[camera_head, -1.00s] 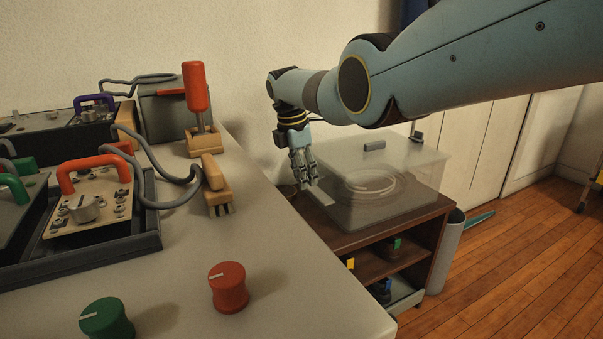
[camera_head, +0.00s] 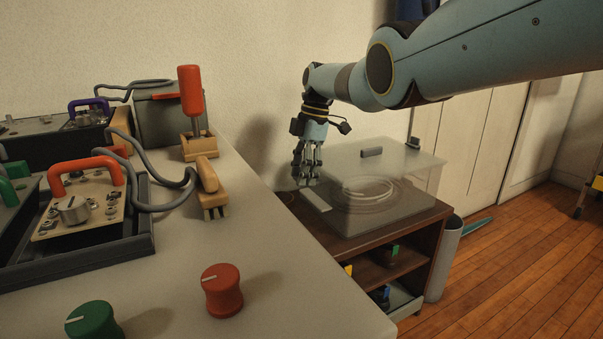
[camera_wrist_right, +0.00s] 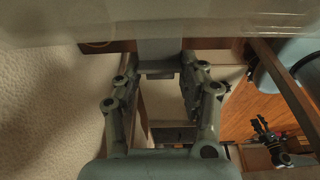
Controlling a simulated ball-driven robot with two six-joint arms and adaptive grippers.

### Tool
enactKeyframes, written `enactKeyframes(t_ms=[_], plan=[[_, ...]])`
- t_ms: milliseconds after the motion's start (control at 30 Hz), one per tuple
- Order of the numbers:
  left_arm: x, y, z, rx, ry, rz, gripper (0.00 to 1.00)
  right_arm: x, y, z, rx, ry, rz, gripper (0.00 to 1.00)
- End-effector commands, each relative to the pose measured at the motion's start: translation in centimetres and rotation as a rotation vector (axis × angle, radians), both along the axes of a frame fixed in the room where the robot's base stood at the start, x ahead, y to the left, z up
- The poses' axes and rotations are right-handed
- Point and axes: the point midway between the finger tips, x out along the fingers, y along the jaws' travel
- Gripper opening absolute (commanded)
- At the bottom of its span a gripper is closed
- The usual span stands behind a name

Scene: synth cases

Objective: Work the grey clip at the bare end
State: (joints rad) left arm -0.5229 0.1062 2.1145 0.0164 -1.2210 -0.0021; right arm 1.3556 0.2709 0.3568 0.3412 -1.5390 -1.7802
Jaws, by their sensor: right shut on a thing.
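A clear lidded box (camera_head: 405,205) with a pale coil (camera_head: 370,187) inside stands on a brown wooden shelf unit. A light grey clip (camera_head: 316,200) sticks out at its left end, and it also shows as a flat grey strip between the fingers in the right wrist view (camera_wrist_right: 161,52). My right gripper (camera_head: 307,181) points down at that end, shut on this clip; the fingers (camera_wrist_right: 161,75) stand on both sides of it. The fingertips partly hide where the clip meets the box. A darker clip (camera_head: 414,142) sits at the far right end. My left gripper is out of view.
A grey handle (camera_head: 372,152) is on the box lid. The pale bench (camera_head: 270,270) at left bears a red knob (camera_head: 222,290), a green knob (camera_head: 95,320) and a red-handled lever (camera_head: 191,92). A grey bin (camera_head: 446,260) stands right of the shelf unit (camera_head: 420,235).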

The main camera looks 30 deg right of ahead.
Motion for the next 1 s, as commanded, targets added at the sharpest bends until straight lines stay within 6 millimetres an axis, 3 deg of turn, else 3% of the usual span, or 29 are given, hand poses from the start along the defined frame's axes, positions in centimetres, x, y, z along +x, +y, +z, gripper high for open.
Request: enactKeyframes(t_ms=[167,200,267,667,1000], plan=[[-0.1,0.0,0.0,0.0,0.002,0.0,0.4,0.1,0.0,0.0,-0.001,-0.002,0.001,0.1],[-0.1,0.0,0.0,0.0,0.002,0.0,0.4,0.1,0.0,0.0,-0.001,-0.002,0.001,0.46],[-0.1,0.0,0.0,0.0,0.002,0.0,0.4,0.0,0.0,0.0,-0.001,-0.002,0.001,0.53],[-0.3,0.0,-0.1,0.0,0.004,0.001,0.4,0.1,-0.3,0.9,-0.002,-0.003,-0.001,0.54],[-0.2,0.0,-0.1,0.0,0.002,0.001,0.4,0.0,-1.9,7.9,-0.002,-0.005,0.0,0.54]])
